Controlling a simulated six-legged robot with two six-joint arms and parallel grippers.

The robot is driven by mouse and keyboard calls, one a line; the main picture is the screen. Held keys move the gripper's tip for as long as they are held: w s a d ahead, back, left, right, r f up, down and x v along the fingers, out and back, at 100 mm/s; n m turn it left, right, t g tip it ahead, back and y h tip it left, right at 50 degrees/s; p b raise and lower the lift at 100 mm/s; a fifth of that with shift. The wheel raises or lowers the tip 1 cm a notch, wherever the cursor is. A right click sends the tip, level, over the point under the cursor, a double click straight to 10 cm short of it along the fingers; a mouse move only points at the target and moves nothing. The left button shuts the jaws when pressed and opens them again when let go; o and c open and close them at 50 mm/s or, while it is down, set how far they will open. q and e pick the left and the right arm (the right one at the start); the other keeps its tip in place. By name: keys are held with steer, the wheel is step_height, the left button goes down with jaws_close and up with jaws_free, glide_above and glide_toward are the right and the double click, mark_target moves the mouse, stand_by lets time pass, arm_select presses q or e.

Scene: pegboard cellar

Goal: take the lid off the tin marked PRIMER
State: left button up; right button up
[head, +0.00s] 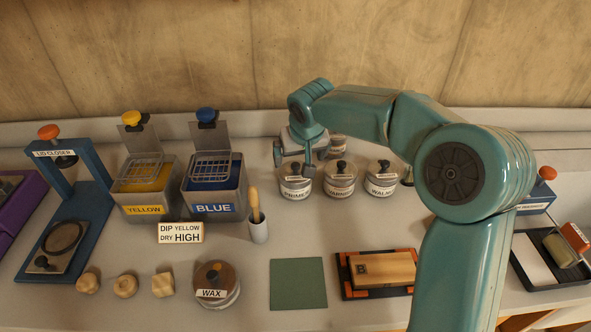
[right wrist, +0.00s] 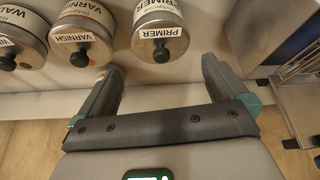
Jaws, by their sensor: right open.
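The tin marked PRIMER (head: 295,190) stands on the bench at the left end of a row of small tins. Its metal lid has a dark round knob (head: 296,169) and is on the tin. In the right wrist view the PRIMER tin (right wrist: 158,18) shows at the top, its knob (right wrist: 161,53) just beyond the gap between the fingertips. My right gripper (head: 294,157) is open and empty, pointing down behind the PRIMER tin. In the right wrist view the fingers (right wrist: 160,68) are wide apart and do not touch the knob. My left gripper is out of view.
The VARNISH tin (head: 339,187) and WALNUT tin (head: 380,187) stand close to the right of PRIMER. A wire-basket BLUE tank (head: 214,207) and a brush holder (head: 258,231) are to the left.

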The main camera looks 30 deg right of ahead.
mark_target(296, 166)
steer(key=p+x, duration=0.1)
steer(key=x, duration=0.4)
steer(key=shift+w+f, duration=0.15)
steer(key=shift+f, duration=0.2)
steer(key=c, duration=0.7)
steer(key=shift+r, duration=0.1)
